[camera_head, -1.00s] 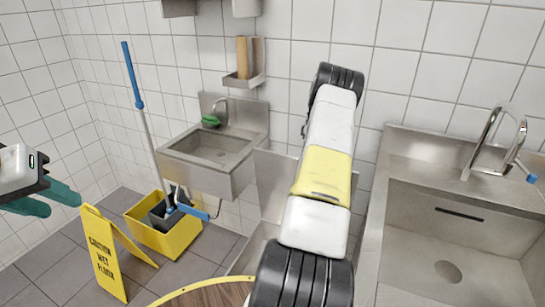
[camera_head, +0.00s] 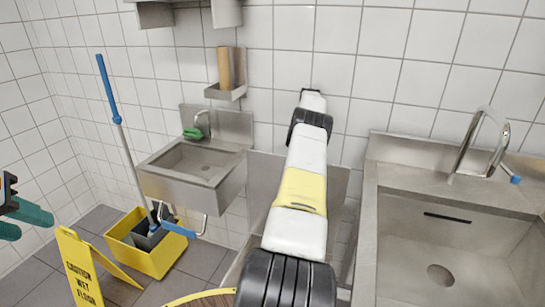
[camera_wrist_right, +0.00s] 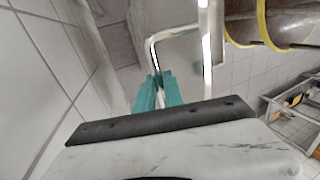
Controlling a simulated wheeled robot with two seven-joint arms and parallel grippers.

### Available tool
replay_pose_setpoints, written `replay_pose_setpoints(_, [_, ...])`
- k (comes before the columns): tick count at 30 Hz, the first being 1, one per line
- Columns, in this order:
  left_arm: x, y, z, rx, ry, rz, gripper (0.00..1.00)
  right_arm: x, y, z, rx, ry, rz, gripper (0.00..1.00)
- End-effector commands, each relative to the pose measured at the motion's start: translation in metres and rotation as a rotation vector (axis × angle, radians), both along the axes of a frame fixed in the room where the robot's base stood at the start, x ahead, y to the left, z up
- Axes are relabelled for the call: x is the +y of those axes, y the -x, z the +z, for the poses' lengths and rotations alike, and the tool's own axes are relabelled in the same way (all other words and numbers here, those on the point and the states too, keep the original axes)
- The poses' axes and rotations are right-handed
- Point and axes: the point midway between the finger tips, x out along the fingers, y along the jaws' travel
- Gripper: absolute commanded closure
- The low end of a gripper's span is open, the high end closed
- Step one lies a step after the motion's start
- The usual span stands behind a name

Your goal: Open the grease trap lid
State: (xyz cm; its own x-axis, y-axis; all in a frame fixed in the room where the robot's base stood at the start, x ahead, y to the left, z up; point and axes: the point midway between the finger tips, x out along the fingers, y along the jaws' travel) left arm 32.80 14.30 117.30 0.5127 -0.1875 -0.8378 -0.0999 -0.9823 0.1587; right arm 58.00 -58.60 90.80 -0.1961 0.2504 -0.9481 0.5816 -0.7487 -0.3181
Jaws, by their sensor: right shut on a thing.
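A steel panel (camera_head: 262,180) stands behind my right arm between the two sinks and appears to be the grease trap lid; my arm hides its middle. In the right wrist view, a bent metal bar handle (camera_wrist_right: 207,60) rises beside a pale steel surface (camera_wrist_right: 180,58). My right gripper (camera_wrist_right: 156,88) has its teal fingers shut on one leg of this handle. In the head view the right gripper is hidden behind its own arm. My left gripper (camera_head: 20,220) is at the left edge with teal fingers apart and nothing between them, away from the lid.
A small wall basin (camera_head: 200,165) is left of the panel, a large steel sink (camera_head: 375,250) right. A yellow mop bucket (camera_head: 150,262) and a wet-floor sign (camera_head: 80,270) stand on the left floor. A yellow-rimmed round wooden thing (camera_head: 210,300) is at the bottom.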

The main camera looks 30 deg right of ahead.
Motion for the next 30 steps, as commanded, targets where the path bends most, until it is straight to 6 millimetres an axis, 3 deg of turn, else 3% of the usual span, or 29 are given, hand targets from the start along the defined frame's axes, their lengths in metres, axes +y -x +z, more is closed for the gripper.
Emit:
replay_pose_setpoints(11, [0.0, 0.0, 0.0, 0.0, 0.0, 0.0, 0.64, -0.001, 0.002, -0.003, 0.006, -0.001, 0.0, 1.0])
replay_pose_setpoints(12, [0.0, 0.0, 0.0, 0.0, 0.0, 0.0, 0.64, -0.001, 0.002, -0.003, 0.006, -0.001, 0.0, 0.84])
replay_pose_setpoints(15, [0.0, 0.0, 0.0, 0.0, 0.0, 0.0, 0.64, -0.001, 0.002, -0.002, 0.005, -0.001, 0.0, 0.66])
replay_pose_setpoints(25, [0.0, 0.0, 0.0, 0.0, 0.0, 0.0, 0.64, -0.001, 0.0, 0.001, 0.001, 0.0, 0.0, 0.66])
replay_pose_setpoints(30, [0.0, 0.0, 0.0, 0.0, 0.0, 0.0, 0.64, -0.001, 0.0, 0.017, 0.0, 0.002, -0.001, 0.66])
